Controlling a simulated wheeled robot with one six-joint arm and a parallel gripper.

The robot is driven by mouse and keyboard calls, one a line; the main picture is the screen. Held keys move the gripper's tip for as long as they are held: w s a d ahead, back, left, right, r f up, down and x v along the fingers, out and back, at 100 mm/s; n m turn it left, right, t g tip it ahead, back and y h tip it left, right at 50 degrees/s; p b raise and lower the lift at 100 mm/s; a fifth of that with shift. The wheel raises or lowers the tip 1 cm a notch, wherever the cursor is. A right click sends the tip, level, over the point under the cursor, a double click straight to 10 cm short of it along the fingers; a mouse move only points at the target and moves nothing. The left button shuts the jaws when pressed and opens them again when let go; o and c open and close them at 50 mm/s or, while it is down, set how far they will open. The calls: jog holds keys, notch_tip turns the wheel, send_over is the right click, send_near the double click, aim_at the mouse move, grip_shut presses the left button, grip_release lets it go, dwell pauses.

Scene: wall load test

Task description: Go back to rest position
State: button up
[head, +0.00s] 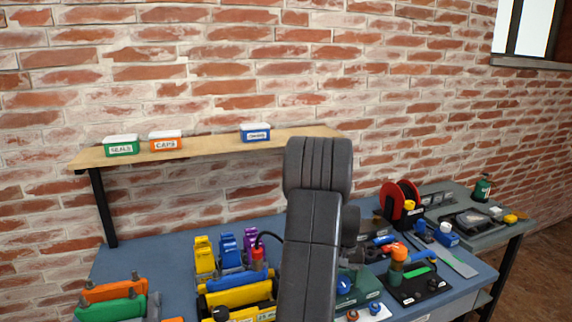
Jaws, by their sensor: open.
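My dark grey arm rises through the middle of the head view, from the bottom edge to a thick rounded joint in front of the shelf. My gripper does not show; the jaws are out of sight, so I cannot see where they are relative to the bench. The blue workbench (140,262) stands behind and below the arm. The arm hides part of the bench top and the right part of the shelf.
A wooden shelf (205,148) holds green (121,148), orange (165,144) and blue (255,135) boxes. Yellow, blue and purple clips (227,247) and coloured fixtures crowd the bench. A red reel (390,204) stands right. A grey side table (507,232) adjoins; brick wall behind.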

jog(key=m+p, duration=0.1)
jog(key=m, duration=0.4)
dwell(0.4)
jog(key=shift+r, duration=0.1)
